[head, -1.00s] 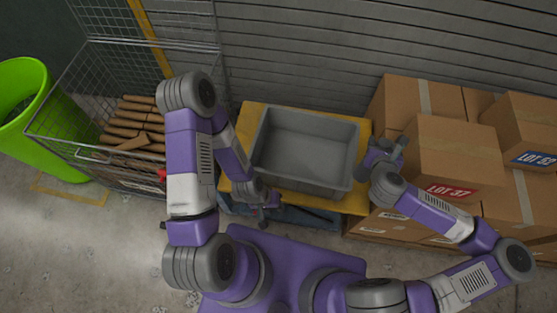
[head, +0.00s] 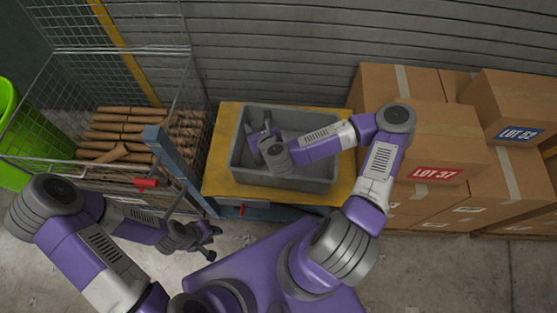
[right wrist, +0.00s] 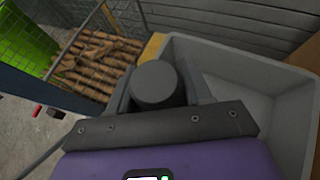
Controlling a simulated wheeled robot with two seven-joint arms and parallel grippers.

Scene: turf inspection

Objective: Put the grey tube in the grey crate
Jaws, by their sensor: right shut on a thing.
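My right gripper (head: 262,130) is over the left part of the crate. In the right wrist view it is shut on the grey tube (right wrist: 156,84), whose round dark end shows between the fingers. In the head view the tube is hard to tell from the gripper, and I cannot tell whether it touches the crate. My left gripper (head: 209,240) is open and empty, in front of the cart.
A wire cage (head: 110,50) with several brown rolls (head: 120,130) stands left of the cart (head: 222,150). Cardboard boxes (head: 430,130) are stacked on the right. A green bin (head: 12,160) is at the far left.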

